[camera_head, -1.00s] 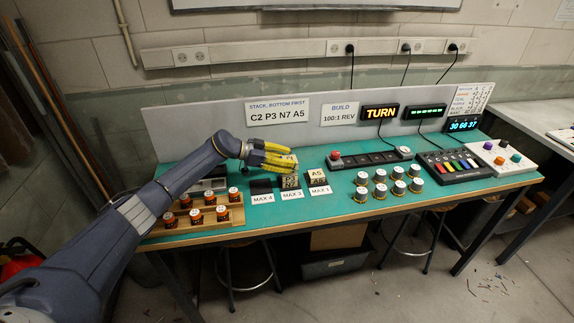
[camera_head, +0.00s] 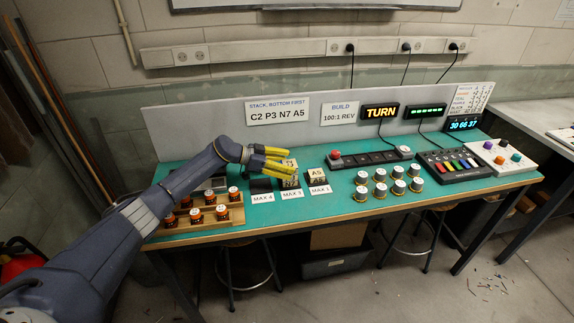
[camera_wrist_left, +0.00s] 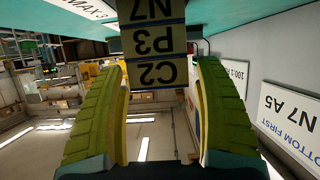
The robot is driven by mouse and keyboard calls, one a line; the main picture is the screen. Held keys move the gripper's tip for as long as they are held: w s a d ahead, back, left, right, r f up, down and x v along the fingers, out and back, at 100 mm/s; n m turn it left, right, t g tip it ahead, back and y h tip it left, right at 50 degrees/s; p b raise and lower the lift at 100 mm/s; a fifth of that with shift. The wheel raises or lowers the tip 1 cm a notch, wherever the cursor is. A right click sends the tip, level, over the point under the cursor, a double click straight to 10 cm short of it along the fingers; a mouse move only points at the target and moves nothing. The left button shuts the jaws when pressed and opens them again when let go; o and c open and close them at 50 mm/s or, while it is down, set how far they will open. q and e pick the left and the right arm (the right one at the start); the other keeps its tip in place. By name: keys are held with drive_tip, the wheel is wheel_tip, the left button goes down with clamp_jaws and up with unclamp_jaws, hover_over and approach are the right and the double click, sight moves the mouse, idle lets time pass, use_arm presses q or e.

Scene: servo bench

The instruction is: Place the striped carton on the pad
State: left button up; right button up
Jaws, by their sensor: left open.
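I can make out no striped carton. A stack of lettered blocks (camera_head: 289,181) stands on the middle pad, behind the MAX 3 label. In the left wrist view the stack (camera_wrist_left: 155,43) appears upside down, showing C2, P3 and N7, with C2 uppermost in reality. My left gripper (camera_head: 283,165) is open at the stack, partly covering its upper part in the head view. In the wrist view its yellow fingers are on either side of the C2 block, with visible gaps. An A5 block (camera_head: 317,173) sits behind the MAX 1 label. A dark pad (camera_head: 261,186) behind MAX 4 looks bare.
A wooden rack (camera_head: 230,215) of orange-and-dark cylinders stands at the bench's left. Several silver-topped cylinders (camera_head: 380,190) stand right of the pads. A button strip (camera_head: 370,158) and a control box (camera_head: 448,165) lie behind and right. Bare teal bench (camera_head: 285,214) shows in front.

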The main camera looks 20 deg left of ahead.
use_arm(q)
drive_tip(key=shift+a, duration=0.1)
drive_tip(key=v, duration=1.5)
drive_tip(key=shift+s+a+f, duration=0.15)
drive_tip(key=shift+s+a, duration=0.15)
drive_tip(key=shift+s, duration=0.15)
drive_tip(key=shift+o, duration=0.7)
drive_tip(key=shift+s+a+r, duration=0.3)
drive_tip(key=shift+s+a, duration=0.05)
drive_tip(key=shift+a, duration=0.2)
